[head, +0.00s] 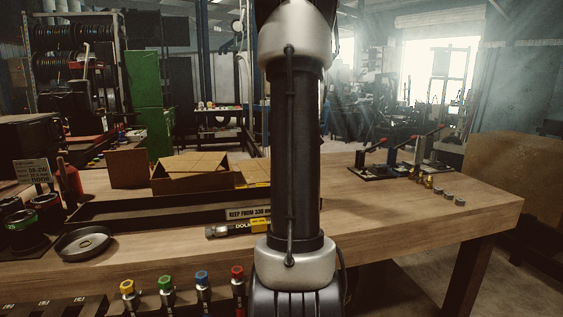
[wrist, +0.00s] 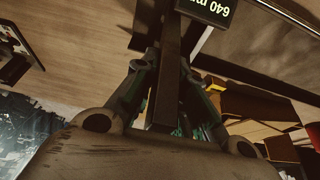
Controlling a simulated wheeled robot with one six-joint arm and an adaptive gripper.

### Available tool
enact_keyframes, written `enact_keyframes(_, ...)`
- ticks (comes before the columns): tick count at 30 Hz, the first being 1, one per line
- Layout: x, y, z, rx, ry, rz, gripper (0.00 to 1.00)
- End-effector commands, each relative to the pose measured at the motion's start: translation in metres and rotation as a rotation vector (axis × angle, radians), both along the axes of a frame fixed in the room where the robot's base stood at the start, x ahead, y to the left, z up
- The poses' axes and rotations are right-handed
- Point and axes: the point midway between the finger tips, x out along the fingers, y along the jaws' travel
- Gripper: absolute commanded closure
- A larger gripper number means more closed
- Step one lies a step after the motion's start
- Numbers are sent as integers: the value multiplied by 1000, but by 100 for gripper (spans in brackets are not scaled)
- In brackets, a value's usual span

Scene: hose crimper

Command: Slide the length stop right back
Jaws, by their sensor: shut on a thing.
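My gripper (wrist: 168,72) shows in the wrist view with a finger on each side of a dark, flat bar. It is shut on this bar, which I take to be the length stop (wrist: 172,95). In the head view my own arm fills the middle, and neither my gripper nor the stop can be made out there.
The wooden bench (head: 400,205) carries a long dark trough (head: 150,212) labelled "KEEP FROM 330". A yellow-black tube (head: 238,229), a round metal dish (head: 83,243) and open cardboard boxes (head: 195,177) are nearby. Several coloured fittings (head: 167,284) line the front. Levers (head: 400,160) stand back right.

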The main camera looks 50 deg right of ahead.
Motion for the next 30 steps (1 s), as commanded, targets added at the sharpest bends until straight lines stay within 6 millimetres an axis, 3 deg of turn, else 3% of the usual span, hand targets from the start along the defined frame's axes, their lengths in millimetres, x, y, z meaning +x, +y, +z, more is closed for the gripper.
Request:
enact_keyframes(4, -10, -8, -3, 11, 9, -2, 100)
enact_keyframes(17, -12, -11, -4, 11, 11, 1, 100)
enact_keyframes(18, -12, -11, -4, 11, 11, 1, 81)
enact_keyframes(21, -11, -12, -3, 8, 9, 1, 64)
enact_keyframes(30, -10, -12, 0, 4, 4, 0, 64)
